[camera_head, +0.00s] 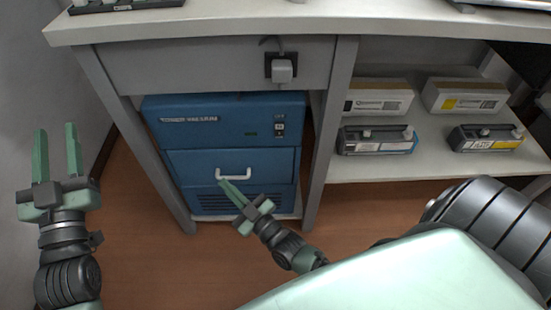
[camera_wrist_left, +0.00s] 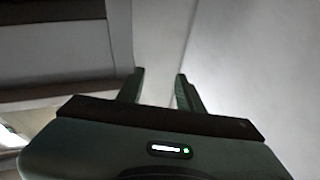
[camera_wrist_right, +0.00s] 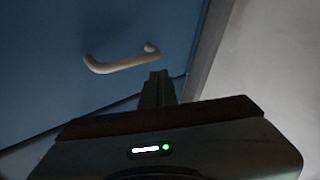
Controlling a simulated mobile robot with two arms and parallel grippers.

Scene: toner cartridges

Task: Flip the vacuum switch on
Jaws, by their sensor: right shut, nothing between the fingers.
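The blue toner vacuum (camera_head: 225,150) stands under the counter on a low shelf. Its small switch panel (camera_head: 280,125) is on the right of its upper front; the switch position is too small to tell. A white handle (camera_head: 234,174) sits on the drawer front, and it also shows in the right wrist view (camera_wrist_right: 120,62). My right gripper (camera_head: 226,183) is shut and empty, in front of the vacuum just below the handle, apart from the switch. It also shows in the right wrist view (camera_wrist_right: 158,75). My left gripper (camera_head: 56,130) is open and empty, left of the desk.
Toner boxes (camera_head: 380,97) and cartridges (camera_head: 376,140) stand on shelves at right. The counter (camera_head: 230,22) overhangs the vacuum, and the desk leg (camera_head: 328,130) is close on its right.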

